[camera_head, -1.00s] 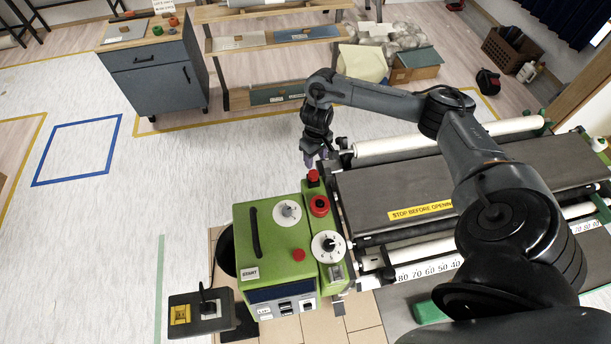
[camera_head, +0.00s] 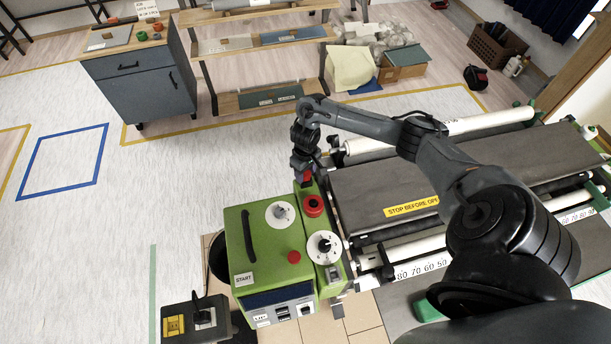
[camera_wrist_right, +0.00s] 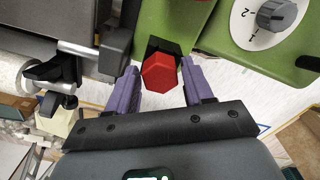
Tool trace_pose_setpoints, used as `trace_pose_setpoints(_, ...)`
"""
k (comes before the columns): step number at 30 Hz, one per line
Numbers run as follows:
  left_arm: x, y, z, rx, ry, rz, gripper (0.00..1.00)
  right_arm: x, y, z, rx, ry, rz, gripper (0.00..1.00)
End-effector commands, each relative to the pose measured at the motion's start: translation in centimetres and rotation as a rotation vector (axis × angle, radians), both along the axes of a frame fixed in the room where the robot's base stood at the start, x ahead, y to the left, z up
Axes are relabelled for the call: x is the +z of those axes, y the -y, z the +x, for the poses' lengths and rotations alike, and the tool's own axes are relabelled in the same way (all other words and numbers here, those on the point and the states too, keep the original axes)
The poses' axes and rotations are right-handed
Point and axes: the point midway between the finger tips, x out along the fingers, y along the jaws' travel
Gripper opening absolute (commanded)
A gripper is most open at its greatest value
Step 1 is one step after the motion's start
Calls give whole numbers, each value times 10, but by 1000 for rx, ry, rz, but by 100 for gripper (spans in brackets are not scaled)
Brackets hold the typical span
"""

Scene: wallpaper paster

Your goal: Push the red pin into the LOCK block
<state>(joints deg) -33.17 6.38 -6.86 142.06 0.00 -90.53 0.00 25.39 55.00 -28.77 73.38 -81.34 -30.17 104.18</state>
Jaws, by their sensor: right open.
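The red pin has a hexagonal red head (camera_wrist_right: 160,72), seen between the two purple fingers of my right gripper (camera_wrist_right: 158,88) in the right wrist view. The fingers are open, one on each side of the head, with a visible gap to it. In the head view the pin (camera_head: 307,178) shows just below my right gripper (camera_head: 304,172), at the far end of the green machine. The dark block (camera_wrist_right: 163,46) behind the red head may be the LOCK block; no label on it is readable. My left gripper is not in view.
The pasting table (camera_head: 400,178) with rollers lies to the right. Open floor lies to the left.

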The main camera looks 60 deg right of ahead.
Motion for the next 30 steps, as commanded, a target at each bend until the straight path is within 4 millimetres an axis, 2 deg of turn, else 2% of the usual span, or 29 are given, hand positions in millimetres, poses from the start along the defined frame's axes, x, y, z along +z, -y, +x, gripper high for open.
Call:
trace_pose_setpoints(5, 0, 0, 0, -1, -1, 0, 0, 0, 0, 0, 0, 0, 0, 50)
trace_pose_setpoints(13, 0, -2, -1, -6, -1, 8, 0, 0, 0, 0, -1, 0, 0, 8)
trace_pose_setpoints(23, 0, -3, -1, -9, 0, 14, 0, 3, 0, 0, -1, 1, 0, 8)
trace_pose_setpoints(30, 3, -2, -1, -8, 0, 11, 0, 19, 1, 1, 1, 2, -2, 8)
